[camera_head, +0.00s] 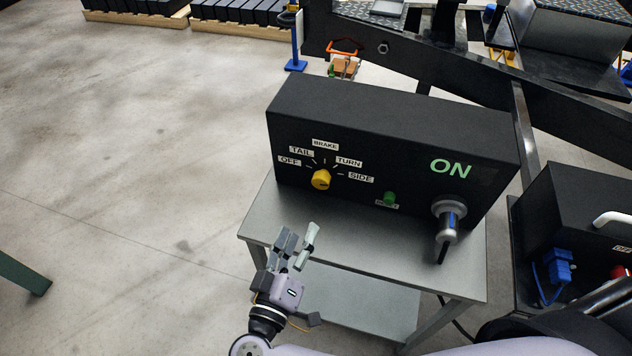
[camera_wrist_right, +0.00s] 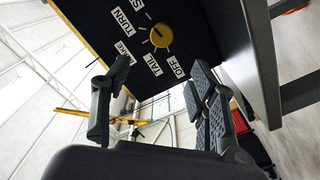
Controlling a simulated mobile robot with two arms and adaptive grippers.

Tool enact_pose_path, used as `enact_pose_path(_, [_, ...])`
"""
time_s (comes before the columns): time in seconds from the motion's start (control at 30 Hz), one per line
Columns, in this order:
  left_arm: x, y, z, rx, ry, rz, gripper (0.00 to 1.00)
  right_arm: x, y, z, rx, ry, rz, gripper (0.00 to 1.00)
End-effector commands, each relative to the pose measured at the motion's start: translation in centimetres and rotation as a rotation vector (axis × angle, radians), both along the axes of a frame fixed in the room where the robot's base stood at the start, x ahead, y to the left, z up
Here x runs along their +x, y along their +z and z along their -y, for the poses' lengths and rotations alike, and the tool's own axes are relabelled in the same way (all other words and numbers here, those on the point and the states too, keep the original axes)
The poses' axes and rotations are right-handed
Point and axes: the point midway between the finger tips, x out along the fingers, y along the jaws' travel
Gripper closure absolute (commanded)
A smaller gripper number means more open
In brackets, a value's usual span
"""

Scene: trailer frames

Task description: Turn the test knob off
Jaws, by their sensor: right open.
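The yellow test knob (camera_head: 321,179) is on the front of a black test box (camera_head: 380,130), ringed by labels OFF, TAIL, BRAKE, TURN and SIDE. I cannot tell for sure which label its dark mark points at. The box reads ON in green at the right. My right gripper (camera_head: 298,240) is open and empty, below and slightly left of the knob, apart from it. In the right wrist view the knob (camera_wrist_right: 161,35) appears beyond the gap between the open fingers (camera_wrist_right: 160,80). My left gripper is not in view.
The box stands on a grey metal table (camera_head: 370,258). A green button (camera_head: 389,198) and a silver plug with a cable (camera_head: 449,215) are right of the knob. A black trailer frame (camera_head: 420,68) runs behind. Open concrete floor lies left.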

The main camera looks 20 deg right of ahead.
Motion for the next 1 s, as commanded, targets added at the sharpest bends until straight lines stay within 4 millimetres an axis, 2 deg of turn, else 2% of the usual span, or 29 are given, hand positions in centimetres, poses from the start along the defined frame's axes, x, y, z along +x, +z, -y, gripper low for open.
enact_pose_path(0.1, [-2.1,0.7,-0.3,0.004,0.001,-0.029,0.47,2.4,0.4,1.7,-0.005,-0.001,0.004,0.47])
enact_pose_path(0.2, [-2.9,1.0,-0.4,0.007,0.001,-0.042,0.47,4.2,0.4,2.9,-0.004,-0.003,0.003,0.47])
enact_pose_path(0.5, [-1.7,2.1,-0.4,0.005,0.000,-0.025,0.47,9.0,0.3,6.2,-0.005,-0.002,0.000,0.47])
enact_pose_path(0.7, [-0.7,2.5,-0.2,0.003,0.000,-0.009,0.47,10.7,0.1,7.3,-0.002,-0.001,-0.002,0.47])
enact_pose_path(1.0, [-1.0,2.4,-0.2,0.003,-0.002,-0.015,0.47,11.0,0.0,7.5,0.000,-0.001,-0.003,0.47])
